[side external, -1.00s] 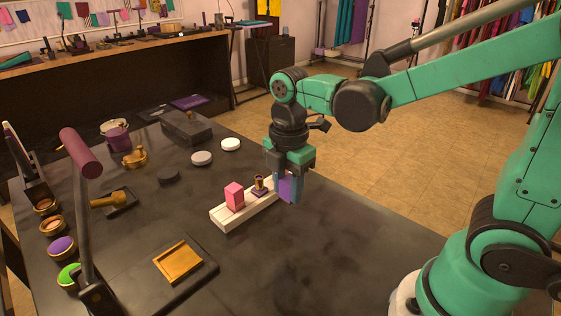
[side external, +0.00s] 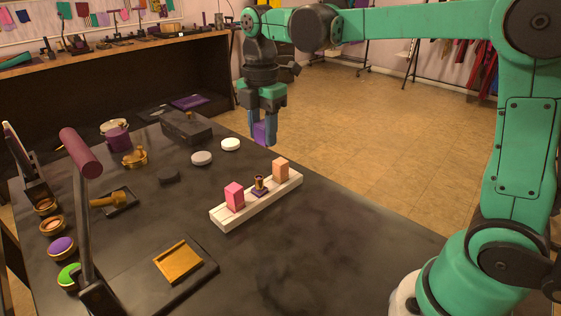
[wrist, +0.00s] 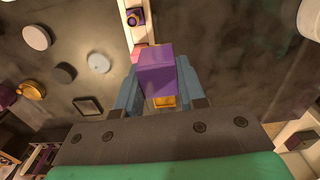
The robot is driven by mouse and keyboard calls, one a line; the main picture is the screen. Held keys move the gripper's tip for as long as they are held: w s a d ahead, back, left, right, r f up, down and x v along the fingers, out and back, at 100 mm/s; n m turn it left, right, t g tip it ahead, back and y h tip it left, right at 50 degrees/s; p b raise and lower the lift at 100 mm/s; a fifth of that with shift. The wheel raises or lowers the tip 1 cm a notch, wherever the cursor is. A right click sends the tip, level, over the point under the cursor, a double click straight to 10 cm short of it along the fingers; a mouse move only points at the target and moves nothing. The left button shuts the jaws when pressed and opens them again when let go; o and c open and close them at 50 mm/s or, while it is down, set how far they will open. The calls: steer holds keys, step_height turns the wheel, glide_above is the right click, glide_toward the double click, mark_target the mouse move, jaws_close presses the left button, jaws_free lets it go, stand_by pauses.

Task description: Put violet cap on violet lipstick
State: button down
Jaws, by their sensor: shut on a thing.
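My gripper (side external: 263,131) is shut on the violet cap (side external: 260,132), a violet block held in the air above the far part of the table. The cap also fills the middle of the wrist view (wrist: 156,70), between the blue fingers. The violet lipstick (side external: 259,186) stands upright on its violet square base in the middle of the white rack (side external: 229,221). It also shows at the top of the wrist view (wrist: 134,17). The cap is behind the lipstick in the side view and well above it, apart from it.
On the rack, a pink block (side external: 234,196) and an orange block (side external: 281,169) stand on either side of the lipstick. White discs (side external: 230,144), a dark box (side external: 186,127) and a lamp-like post (side external: 82,200) stand on the table. The right front of the table is clear.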

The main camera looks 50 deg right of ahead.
mark_target(257, 178)
steer(key=w+f, duration=0.1)
steer(key=w+d+f, duration=0.1)
steer(key=w+f, duration=0.1)
steer(key=w, duration=0.1)
steer(key=shift+d+f, duration=0.2)
steer(key=shift+d, duration=0.15)
steer(key=shift+f, duration=0.1)
steer(key=shift+f, duration=2.8)
steer(key=shift+f, duration=2.05)
steer(key=shift+c, duration=2.2)
jaws_free()
steer(key=shift+r, duration=2.85)
